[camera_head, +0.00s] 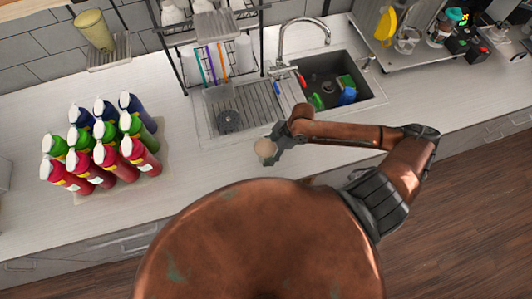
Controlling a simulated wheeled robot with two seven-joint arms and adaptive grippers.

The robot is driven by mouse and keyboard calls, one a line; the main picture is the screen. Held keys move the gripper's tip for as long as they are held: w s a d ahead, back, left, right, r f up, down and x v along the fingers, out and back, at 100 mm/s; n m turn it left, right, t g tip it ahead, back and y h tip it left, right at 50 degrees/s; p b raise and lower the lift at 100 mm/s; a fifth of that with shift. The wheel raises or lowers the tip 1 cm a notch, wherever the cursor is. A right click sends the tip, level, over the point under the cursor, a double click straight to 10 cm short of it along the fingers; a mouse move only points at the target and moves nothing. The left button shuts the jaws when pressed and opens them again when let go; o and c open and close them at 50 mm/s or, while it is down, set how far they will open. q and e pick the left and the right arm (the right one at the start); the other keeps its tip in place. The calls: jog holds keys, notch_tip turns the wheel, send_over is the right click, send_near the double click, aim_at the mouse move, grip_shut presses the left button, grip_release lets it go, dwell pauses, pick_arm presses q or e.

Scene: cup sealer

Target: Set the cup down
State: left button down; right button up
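A small cup (265,148) with a pale tan round top is near the front part of the white counter, left of the sink. My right arm reaches in from the right, and the grey fingers of my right gripper (274,152) are closed around the cup's right side. The gripper hides part of the cup. I cannot tell whether the cup's base touches the counter. My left gripper is not in view.
Several red, green and blue bottles (101,145) stand on the left of the counter (190,155). A dish rack (213,60) and sink (335,80) are behind. A yellow-green cup (94,30) stands at the back left. Counter between bottles and gripper is clear.

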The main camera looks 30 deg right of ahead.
jog(key=shift+f, duration=0.1)
jog(key=o, duration=1.6)
jog(key=v, duration=1.2)
jog(key=shift+b, duration=0.35)
